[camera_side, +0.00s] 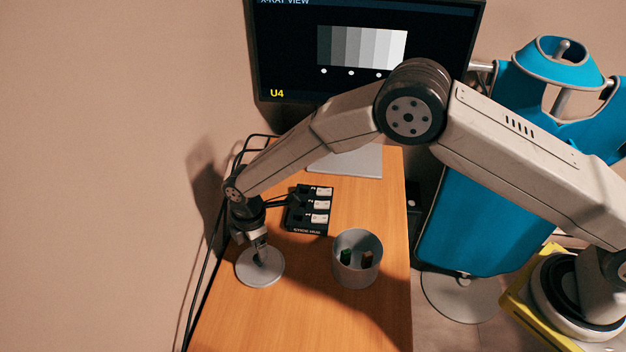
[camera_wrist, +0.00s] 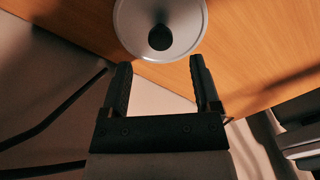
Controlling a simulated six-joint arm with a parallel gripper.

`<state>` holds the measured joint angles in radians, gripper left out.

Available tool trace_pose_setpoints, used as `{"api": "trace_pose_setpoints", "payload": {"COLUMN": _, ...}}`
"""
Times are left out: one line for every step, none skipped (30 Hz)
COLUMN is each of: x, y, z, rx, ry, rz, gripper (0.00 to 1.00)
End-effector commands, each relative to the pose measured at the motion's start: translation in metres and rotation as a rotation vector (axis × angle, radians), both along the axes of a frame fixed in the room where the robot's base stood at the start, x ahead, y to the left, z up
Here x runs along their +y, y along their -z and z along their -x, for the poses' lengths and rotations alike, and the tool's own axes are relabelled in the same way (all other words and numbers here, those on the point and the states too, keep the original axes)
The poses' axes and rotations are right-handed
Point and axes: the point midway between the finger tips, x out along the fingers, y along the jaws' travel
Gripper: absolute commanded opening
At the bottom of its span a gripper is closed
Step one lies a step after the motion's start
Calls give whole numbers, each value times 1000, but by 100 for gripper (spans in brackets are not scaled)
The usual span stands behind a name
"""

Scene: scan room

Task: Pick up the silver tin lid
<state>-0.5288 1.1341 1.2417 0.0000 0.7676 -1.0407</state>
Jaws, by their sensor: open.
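The silver tin lid (camera_side: 260,272) is a round grey disc lying on the wooden table near its left edge. In the wrist view the lid (camera_wrist: 185,22) shows at the top, with a dark round knob at its middle. My gripper (camera_side: 260,256) is over the lid, pointing down, close to the knob. In the wrist view my gripper (camera_wrist: 160,68) has its two dark fingers apart with nothing between them, and the knob appears just beyond the fingertips. Whether a finger touches the lid cannot be told.
An open grey tin (camera_side: 357,272) with small dark green and reddish items inside stands right of the lid. A black switch box (camera_side: 309,210) with cables lies behind. A grey panel (camera_side: 347,161) lies farther back under a monitor (camera_side: 290,50). The table's front (camera_side: 300,320) is clear.

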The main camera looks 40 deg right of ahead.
Motion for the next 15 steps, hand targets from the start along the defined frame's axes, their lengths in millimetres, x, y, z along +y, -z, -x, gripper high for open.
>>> {"api": "trace_pose_setpoints", "payload": {"x": 0, "y": 2, "z": 0, "rx": 0, "ry": 0, "rz": 0, "gripper": 80}}
{"api": "trace_pose_setpoints", "payload": {"x": 0, "y": 3, "z": 0, "rx": -1, "ry": 1, "rz": -1, "gripper": 80}}
{"api": "trace_pose_setpoints", "payload": {"x": 0, "y": 3, "z": 0, "rx": -1, "ry": 1, "rz": -1, "gripper": 80}}
{"api": "trace_pose_setpoints", "payload": {"x": 0, "y": 3, "z": 0, "rx": -2, "ry": 1, "rz": -1, "gripper": 80}}
{"api": "trace_pose_setpoints", "payload": {"x": 0, "y": 3, "z": 0, "rx": -2, "ry": 1, "rz": -1, "gripper": 80}}
{"api": "trace_pose_setpoints", "payload": {"x": 0, "y": 3, "z": 0, "rx": -2, "ry": 1, "rz": -1, "gripper": 80}}
{"api": "trace_pose_setpoints", "payload": {"x": 0, "y": 4, "z": 0, "rx": -2, "ry": 1, "rz": -1, "gripper": 80}}
{"api": "trace_pose_setpoints", "payload": {"x": 0, "y": 5, "z": 0, "rx": -1, "ry": 1, "rz": -1, "gripper": 80}}
{"api": "trace_pose_setpoints", "payload": {"x": 0, "y": 6, "z": 0, "rx": -1, "ry": 1, "rz": -1, "gripper": 80}}
{"api": "trace_pose_setpoints", "payload": {"x": 0, "y": 8, "z": 0, "rx": -1, "ry": 1, "rz": -1, "gripper": 80}}
{"api": "trace_pose_setpoints", "payload": {"x": 0, "y": 10, "z": 0, "rx": -1, "ry": 1, "rz": -1, "gripper": 80}}
{"api": "trace_pose_setpoints", "payload": {"x": -1, "y": 13, "z": 0, "rx": -1, "ry": 1, "rz": 0, "gripper": 80}}
{"api": "trace_pose_setpoints", "payload": {"x": -1, "y": 16, "z": 0, "rx": 0, "ry": 1, "rz": 0, "gripper": 80}}
{"api": "trace_pose_setpoints", "payload": {"x": -1, "y": 19, "z": 1, "rx": 0, "ry": 1, "rz": 0, "gripper": 80}}
{"api": "trace_pose_setpoints", "payload": {"x": -1, "y": 23, "z": 1, "rx": 0, "ry": 1, "rz": 0, "gripper": 80}}
